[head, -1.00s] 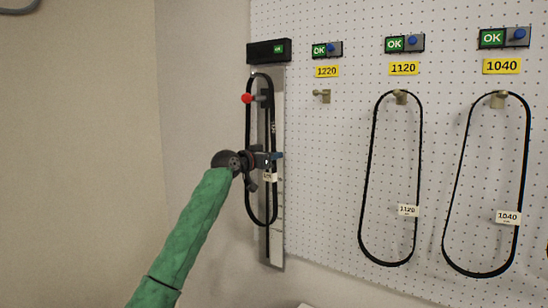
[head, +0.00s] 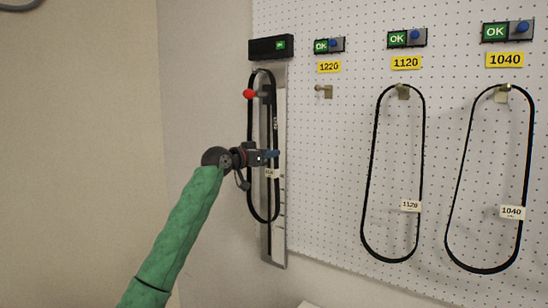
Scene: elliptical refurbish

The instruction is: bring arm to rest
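My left arm in its green sleeve (head: 177,235) reaches up from the bottom of the head view. My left gripper (head: 270,158) is in front of a black belt (head: 250,200) that hangs as a long loop on the measuring stand (head: 278,240). The gripper overlaps the loop in the picture; I cannot tell whether it touches it. Its fingers are too small and edge-on to tell if they are open or shut. A white tag on that belt is partly visible just below the gripper. My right gripper is not in view.
A red knob (head: 249,94) sits on the stand, below a black display box (head: 270,47). The white pegboard (head: 340,180) holds an empty 1220 hook (head: 325,91) and belts on the 1120 hook (head: 403,92) and the 1040 hook (head: 502,94). The wall left of the arm is clear.

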